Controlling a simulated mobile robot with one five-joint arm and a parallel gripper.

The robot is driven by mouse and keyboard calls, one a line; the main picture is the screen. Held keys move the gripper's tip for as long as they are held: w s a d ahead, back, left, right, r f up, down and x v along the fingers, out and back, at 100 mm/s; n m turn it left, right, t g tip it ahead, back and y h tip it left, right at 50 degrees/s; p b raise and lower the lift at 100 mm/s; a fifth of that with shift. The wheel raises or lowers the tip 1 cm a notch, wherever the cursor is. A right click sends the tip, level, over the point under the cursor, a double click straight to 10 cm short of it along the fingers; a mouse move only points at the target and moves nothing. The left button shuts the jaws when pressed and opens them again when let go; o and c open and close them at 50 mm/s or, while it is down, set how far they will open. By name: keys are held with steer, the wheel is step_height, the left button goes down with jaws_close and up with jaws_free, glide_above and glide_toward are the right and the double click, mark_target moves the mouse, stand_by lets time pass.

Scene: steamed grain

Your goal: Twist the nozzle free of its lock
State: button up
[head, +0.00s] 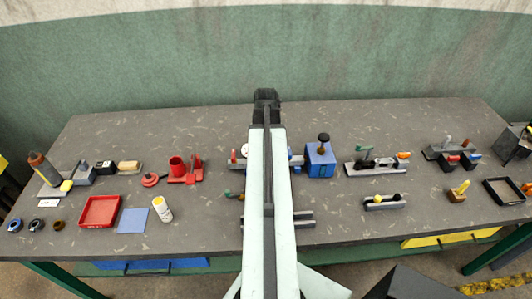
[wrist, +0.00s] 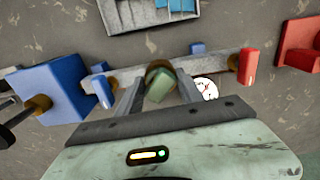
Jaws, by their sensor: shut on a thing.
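In the wrist view, my gripper (wrist: 160,80) is shut on a small green piece with a brown round collar, apparently the nozzle (wrist: 160,88). One finger lies on each side of it. The nozzle sits at a grey bar fixture (wrist: 217,64), but its lock cannot be made out. A red upright tab (wrist: 247,68) stands on the bar to the right and a blue piece (wrist: 102,90) to the left. In the head view, my arm hides the nozzle and the middle of the fixture; its red tab (head: 234,156) shows left of the arm.
A white dial (wrist: 205,88) is close beside the right finger. A blue box (wrist: 55,90) with a knob stands at the left, and a red fixture (wrist: 298,45) at the right. A grey tray-like fixture (wrist: 150,12) is at the top. Many small items cover the table (head: 330,115).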

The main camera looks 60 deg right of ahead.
steer(key=shift+w+n, duration=0.15)
steer(key=shift+n, duration=1.55)
steer(key=o, duration=1.6)
step_height(320, 180, up, 7)
steer(key=p, duration=0.7)
steer(key=shift+r, duration=0.1)
